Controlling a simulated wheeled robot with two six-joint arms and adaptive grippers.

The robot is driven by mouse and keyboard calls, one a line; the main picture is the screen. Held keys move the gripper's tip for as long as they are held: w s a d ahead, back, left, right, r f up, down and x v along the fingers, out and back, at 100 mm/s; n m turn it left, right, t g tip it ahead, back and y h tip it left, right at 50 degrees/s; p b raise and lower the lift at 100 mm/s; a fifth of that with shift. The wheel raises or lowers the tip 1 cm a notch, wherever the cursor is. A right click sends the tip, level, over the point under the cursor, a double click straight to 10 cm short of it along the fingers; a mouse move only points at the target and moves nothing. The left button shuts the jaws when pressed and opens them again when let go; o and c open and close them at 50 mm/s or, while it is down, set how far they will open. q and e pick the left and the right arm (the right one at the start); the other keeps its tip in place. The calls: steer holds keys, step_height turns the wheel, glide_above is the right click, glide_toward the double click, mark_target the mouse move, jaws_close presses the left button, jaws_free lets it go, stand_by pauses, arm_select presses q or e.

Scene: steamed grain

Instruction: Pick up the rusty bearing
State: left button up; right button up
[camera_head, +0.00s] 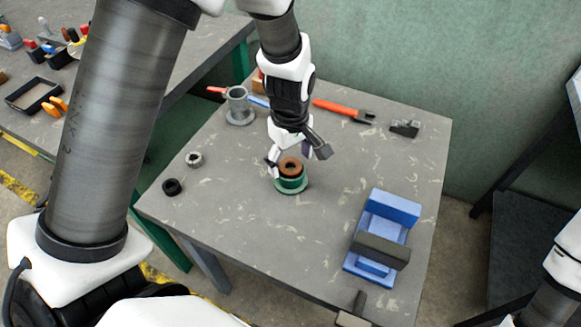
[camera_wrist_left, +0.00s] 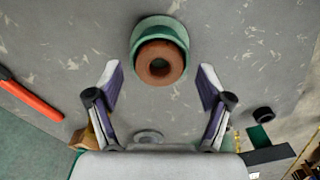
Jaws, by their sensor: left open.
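The rusty bearing (camera_head: 291,166) is a brown ring with a dark hole. It sits on top of a green round stand (camera_head: 291,185) near the middle of the table. In the left wrist view the bearing (camera_wrist_left: 159,63) lies ahead of the fingertips, centred between them, with the green stand (camera_wrist_left: 157,27) around and behind it. My left gripper (camera_head: 290,158) is open over the bearing, one finger on each side; it also shows in the left wrist view (camera_wrist_left: 160,80). I see no contact with the bearing. Part of my right arm shows at the lower right; its gripper is out of view.
A blue vise (camera_head: 400,206) stands at the right. A grey flanged cylinder (camera_head: 239,106) and red-handled tool (camera_head: 340,109) lie behind. Table around the stand is clear.

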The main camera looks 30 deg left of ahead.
arm_select(q)
steer(key=shift+w+f, duration=0.1)
steer(key=shift+f, duration=0.55)
steer(key=shift+s+r, duration=0.1)
steer(key=shift+s, duration=0.1)
steer(key=c, duration=1.3)
steer(key=shift+c, duration=0.2)
steer(key=shift+w+r, duration=0.2)
steer(key=shift+r, duration=0.3)
step_height(320, 180, up, 2)
steer(key=shift+r, duration=0.2)
steer(key=s+a+r+b, duration=0.1)
steer(key=s+a+b, duration=0.2)
steer(key=s+a, duration=0.4)
steer(key=a, duration=0.7)
steer(key=shift+a+r+b, duration=0.2)
steer(key=shift+r+b, duration=0.1)
